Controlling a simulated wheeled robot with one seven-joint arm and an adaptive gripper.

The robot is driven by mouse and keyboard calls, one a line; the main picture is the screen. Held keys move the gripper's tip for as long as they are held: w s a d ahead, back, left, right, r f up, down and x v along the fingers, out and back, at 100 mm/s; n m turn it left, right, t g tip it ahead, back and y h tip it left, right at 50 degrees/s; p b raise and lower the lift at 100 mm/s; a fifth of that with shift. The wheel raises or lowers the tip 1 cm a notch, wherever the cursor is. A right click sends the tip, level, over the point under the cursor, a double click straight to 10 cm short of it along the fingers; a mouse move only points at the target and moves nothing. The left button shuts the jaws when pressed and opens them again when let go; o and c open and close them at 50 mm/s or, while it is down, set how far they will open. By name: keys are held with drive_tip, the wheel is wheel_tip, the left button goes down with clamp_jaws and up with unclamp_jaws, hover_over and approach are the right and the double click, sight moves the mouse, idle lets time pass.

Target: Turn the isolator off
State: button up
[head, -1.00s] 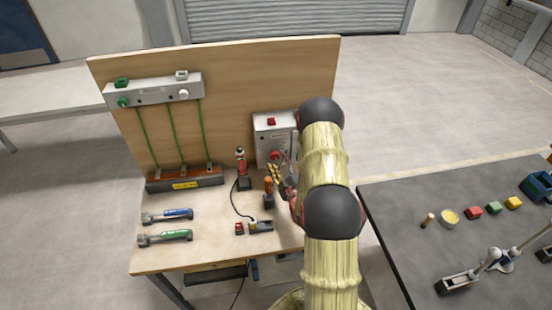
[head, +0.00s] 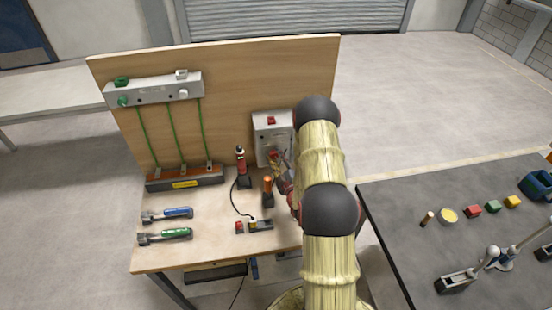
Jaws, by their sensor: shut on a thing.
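The isolator is a light grey box (head: 264,135) on the wooden backboard, at its right side in the head view. It has a red part (head: 271,120) near its top and a red knob (head: 273,153) low on its front. My gripper (head: 277,162) is at the knob, and its jaws look shut on it. My arm hides the right side of the box and part of the gripper. The knob's exact angle is too small to read.
A red-topped tool (head: 241,165) and an orange-handled tool (head: 267,190) stand on the bench close left of my gripper. A small corded device (head: 258,225) lies in front. Blue (head: 175,213) and green (head: 172,235) tools lie left. A dark table (head: 400,230) stands right.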

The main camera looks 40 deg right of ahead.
drive_tip(key=c, duration=0.4)
drive_tip(key=shift+f, duration=0.1)
drive_tip(key=shift+n+b, duration=0.7)
drive_tip(key=shift+b, duration=0.2)
drive_tip(key=o, duration=1.1)
drive_tip(key=v, duration=1.2)
